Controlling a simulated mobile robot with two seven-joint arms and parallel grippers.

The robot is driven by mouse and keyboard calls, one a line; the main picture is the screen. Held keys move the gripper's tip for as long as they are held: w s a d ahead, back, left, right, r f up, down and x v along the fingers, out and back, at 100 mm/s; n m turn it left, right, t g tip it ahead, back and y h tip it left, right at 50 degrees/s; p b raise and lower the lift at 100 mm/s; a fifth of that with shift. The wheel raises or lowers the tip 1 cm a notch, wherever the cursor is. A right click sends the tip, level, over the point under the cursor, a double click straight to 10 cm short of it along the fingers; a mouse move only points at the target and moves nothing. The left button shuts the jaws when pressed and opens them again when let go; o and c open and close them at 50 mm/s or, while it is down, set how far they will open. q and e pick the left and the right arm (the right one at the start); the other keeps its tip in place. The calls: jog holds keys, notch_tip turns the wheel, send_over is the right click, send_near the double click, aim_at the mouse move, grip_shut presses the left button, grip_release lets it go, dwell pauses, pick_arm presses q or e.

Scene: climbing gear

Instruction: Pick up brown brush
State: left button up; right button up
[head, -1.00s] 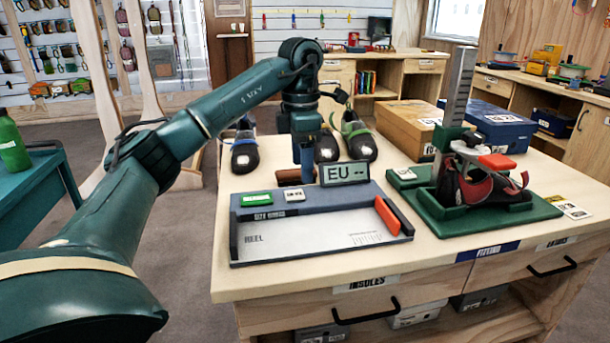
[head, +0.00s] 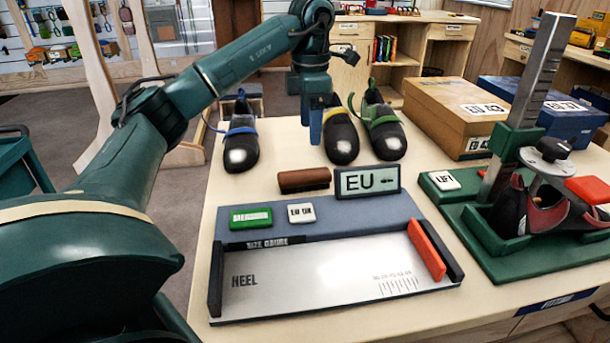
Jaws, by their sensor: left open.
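The brown brush (head: 303,179) lies on the wooden bench top, just behind the size gauge and left of the EU display. It is in full view, with nothing holding it. My left gripper (head: 314,136) points down beyond the brush in the picture, in front of the middle shoe. It is open and empty, apart from the brush; its fingers are partly edge-on. My right gripper is not in view.
The size gauge (head: 330,282) fills the bench front, with the EU display (head: 367,182) beside the brush. Several shoes, including a blue-strapped one (head: 240,150), stand behind. A green shoe press (head: 490,245) and cardboard box (head: 455,105) are on the right.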

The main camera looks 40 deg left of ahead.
pick_arm(q)
jog(key=b, duration=0.1)
send_over(307, 173)
jog(key=f, duration=0.6)
jog(key=shift+w+f, duration=0.3)
jog(key=f, duration=0.1)
jog(key=f+b, duration=0.1)
jog(key=f, duration=0.2)
jog(key=shift+s+f, duration=0.1)
jog(key=shift+s, duration=0.2)
jog(key=shift+f, duration=0.5)
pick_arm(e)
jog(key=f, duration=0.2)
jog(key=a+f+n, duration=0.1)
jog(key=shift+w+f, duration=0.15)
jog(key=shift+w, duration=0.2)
pick_arm(q)
jog(key=shift+c, duration=0.4)
jog(key=shift+c, duration=0.8)
jog(key=c, duration=0.8)
jog(key=shift+c, duration=0.2)
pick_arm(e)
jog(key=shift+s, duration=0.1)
